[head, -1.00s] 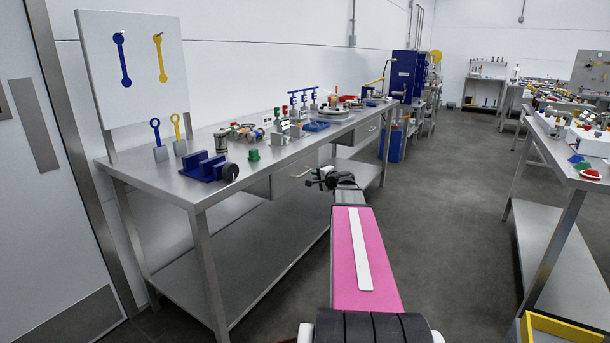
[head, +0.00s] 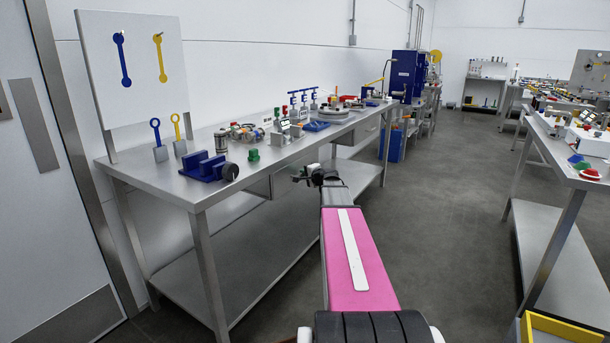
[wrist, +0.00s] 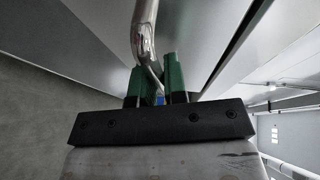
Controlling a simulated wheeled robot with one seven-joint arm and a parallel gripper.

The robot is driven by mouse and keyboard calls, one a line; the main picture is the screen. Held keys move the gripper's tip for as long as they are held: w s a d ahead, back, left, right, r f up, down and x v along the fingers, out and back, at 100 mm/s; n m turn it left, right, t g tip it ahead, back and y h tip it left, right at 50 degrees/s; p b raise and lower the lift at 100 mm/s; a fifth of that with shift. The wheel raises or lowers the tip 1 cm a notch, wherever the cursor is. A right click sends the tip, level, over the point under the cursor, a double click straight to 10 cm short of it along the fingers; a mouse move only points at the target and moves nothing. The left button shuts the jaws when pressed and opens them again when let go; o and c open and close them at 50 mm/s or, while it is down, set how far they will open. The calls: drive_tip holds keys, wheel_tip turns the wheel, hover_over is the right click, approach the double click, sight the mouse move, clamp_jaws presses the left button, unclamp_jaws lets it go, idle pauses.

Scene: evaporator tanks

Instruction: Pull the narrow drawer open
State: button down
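The drawer (head: 285,183) hangs under the near bench top, its grey front partly hidden by my gripper. I cannot tell whether this is the narrow one of the two drawers in view. My gripper (head: 308,176) is at this drawer front. In the wrist view a bent shiny metal handle (wrist: 144,32) runs down to the gap between the green fingers of my gripper (wrist: 156,80). The fingers stand a small way apart, with the handle's lower end at the gap. Whether they press on it is not clear. The drawer looks shut.
The steel bench (head: 190,196) carries a blue block fixture (head: 205,167) and several small parts. A second drawer (head: 366,130) is farther along. Another bench (head: 565,165) stands to the right. The floor aisle (head: 440,200) between them is free.

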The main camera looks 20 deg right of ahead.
drive_tip(key=shift+s, duration=0.1)
drive_tip(key=s+d, duration=0.9)
drive_tip(key=s, duration=0.2)
drive_tip(key=s+d, duration=0.8)
drive_tip(key=s, duration=0.3)
drive_tip(key=shift+s+d, duration=0.3)
drive_tip(key=shift+d, duration=0.05)
drive_tip(key=c, duration=1.5)
unclamp_jaws()
drive_tip(key=shift+o, duration=0.2)
drive_tip(key=v, duration=1)
drive_tip(key=shift+s+d, duration=0.15)
drive_tip(key=shift+s, duration=0.2)
